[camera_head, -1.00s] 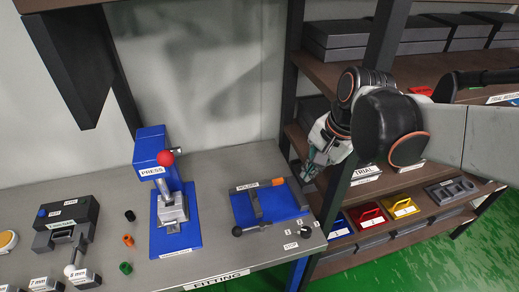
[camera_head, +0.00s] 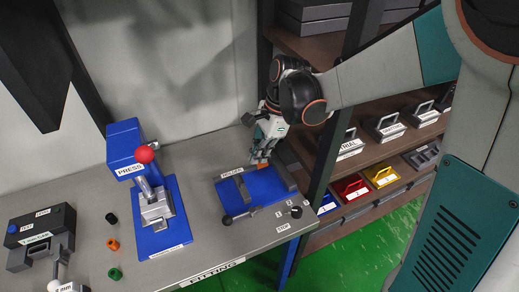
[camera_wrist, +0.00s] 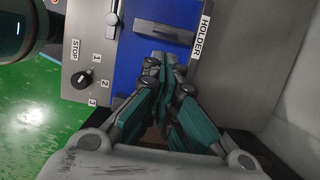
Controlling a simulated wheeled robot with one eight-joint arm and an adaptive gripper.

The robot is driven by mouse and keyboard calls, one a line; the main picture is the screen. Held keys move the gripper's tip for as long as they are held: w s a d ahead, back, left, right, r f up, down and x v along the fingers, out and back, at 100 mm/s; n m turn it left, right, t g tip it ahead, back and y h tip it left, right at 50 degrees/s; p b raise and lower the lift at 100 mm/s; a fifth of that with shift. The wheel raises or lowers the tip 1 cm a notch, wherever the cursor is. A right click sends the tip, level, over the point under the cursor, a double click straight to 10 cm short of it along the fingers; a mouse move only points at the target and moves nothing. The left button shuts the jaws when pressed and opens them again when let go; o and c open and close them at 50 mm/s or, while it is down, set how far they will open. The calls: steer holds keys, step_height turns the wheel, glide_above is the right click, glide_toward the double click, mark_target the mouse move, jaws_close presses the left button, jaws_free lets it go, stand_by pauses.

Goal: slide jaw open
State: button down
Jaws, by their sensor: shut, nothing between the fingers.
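The holder is a blue plate (camera_head: 262,190) on the grey bench, with a "HOLDER" label on its far edge. A grey bar-shaped jaw (camera_head: 244,190) stands across its left part and another grey bar (camera_head: 288,177) along its right. A rod with a dark ball knob (camera_head: 227,218) sticks out at the near left. My gripper (camera_head: 262,158) is shut and empty, over the holder's far side. In the wrist view its fingertips (camera_wrist: 163,62) overlap the blue plate (camera_wrist: 128,62) beside a grey bar (camera_wrist: 165,26); contact is unclear.
A dial (camera_head: 296,211) with STOP and number labels is at the holder's near right. A blue press (camera_head: 155,200) with a red ball stands to the left, with small loose rings nearby. A shelf post (camera_head: 335,120) and shelves with bins stand close on the right.

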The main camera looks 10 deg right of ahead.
steer(key=b+x, duration=0.2)
steer(key=x, duration=0.4)
steer(key=shift+f, duration=0.35)
steer(key=a, duration=0.2)
steer(key=s+a, duration=0.1)
steer(key=a, duration=0.2)
steer(key=s+a, duration=0.1)
steer(key=a, duration=0.1)
steer(key=shift+s+a, duration=0.1)
steer(key=shift+a, duration=0.25)
steer(key=shift+r, duration=0.2)
steer(key=p+v, duration=0.6)
steer(key=v, duration=0.3)
steer(key=shift+d+r+p, duration=0.2)
steer(key=shift+r+p, duration=0.15)
steer(key=shift+d, duration=0.1)
